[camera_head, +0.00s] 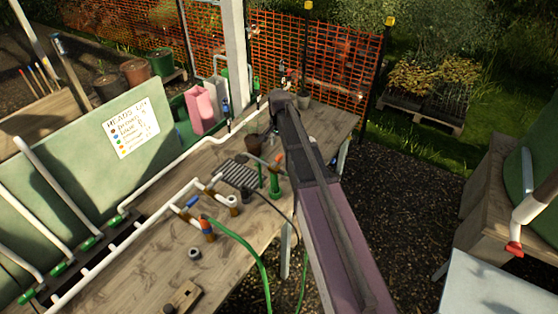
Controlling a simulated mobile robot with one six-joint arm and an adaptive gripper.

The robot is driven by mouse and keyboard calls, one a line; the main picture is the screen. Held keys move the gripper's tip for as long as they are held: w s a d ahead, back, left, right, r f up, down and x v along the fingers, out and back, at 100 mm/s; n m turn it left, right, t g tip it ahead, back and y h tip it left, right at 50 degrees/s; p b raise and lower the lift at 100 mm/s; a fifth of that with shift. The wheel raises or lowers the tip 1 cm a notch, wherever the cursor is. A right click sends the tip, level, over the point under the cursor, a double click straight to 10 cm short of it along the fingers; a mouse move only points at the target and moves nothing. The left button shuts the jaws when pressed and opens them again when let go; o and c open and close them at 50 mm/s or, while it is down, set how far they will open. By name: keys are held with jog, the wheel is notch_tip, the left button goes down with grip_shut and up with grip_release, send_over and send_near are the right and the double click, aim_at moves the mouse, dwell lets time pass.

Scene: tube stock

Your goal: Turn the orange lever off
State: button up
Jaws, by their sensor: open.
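An orange lever (278,159) shows on top of a green upright valve (275,182), on the wooden bench just left of my arm. Its exact angle is too small to read. My arm reaches from the bottom of the picture up over the right part of the bench, its dark far joint above the bench's back end. I cannot make out my gripper or its fingers; they are hidden by the arm or out of frame.
White pipes with blue and orange fittings (192,201) and a green hose (245,245) lie on the bench (140,270). A dark pot (253,143) stands behind the valve. A sign (133,127) leans at left. A red-ended pipe (514,248) is at right. Dark gravel lies between.

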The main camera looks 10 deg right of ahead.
aim_at(279, 156)
jog(key=shift+f+b, duration=2.75)
jog(key=shift+f, duration=0.25)
grip_shut()
